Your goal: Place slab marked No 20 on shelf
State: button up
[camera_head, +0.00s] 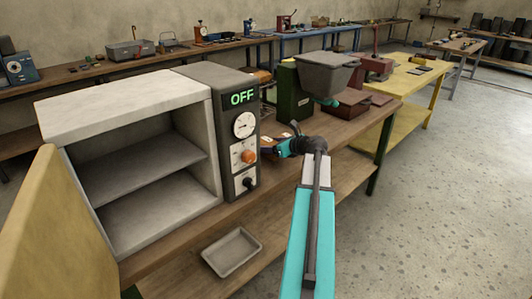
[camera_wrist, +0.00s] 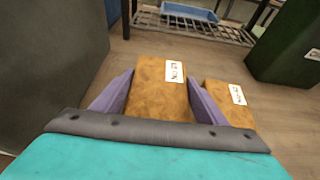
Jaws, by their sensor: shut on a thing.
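In the wrist view my gripper (camera_wrist: 161,78) has its two purple fingers on either side of a brown mottled slab (camera_wrist: 158,100), shut on it. Its white label is turned around and too small to read surely. A second brown slab (camera_wrist: 228,102) with a white label lies just right of it, on the wooden bench; its number is also unclear. In the head view my gripper is partly hidden behind the control panel. The grey cabinet (camera_head: 125,103) stands open at left, with an empty inner shelf (camera_head: 135,166) and its yellowish door (camera_head: 58,235) swung out at the left.
The control panel (camera_head: 240,205) with an OFF display stands between the cabinet opening and my gripper. A green machine with a grey hopper (camera_head: 325,72) stands beyond my gripper on the bench (camera_head: 350,137). A grey tray (camera_head: 232,250) lies on the lower level. Open floor lies to the right.

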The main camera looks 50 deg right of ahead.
jog(key=shift+w+d, duration=0.3)
jog(key=shift+w, duration=0.35)
jog(key=shift+f, duration=0.15)
jog(key=shift+f, duration=1.65)
jog(key=shift+f, duration=0.1)
jog(key=o, duration=1.4)
jog(key=v, duration=1.2)
jog(key=shift+s, duration=0.1)
jog(key=shift+o, duration=0.3)
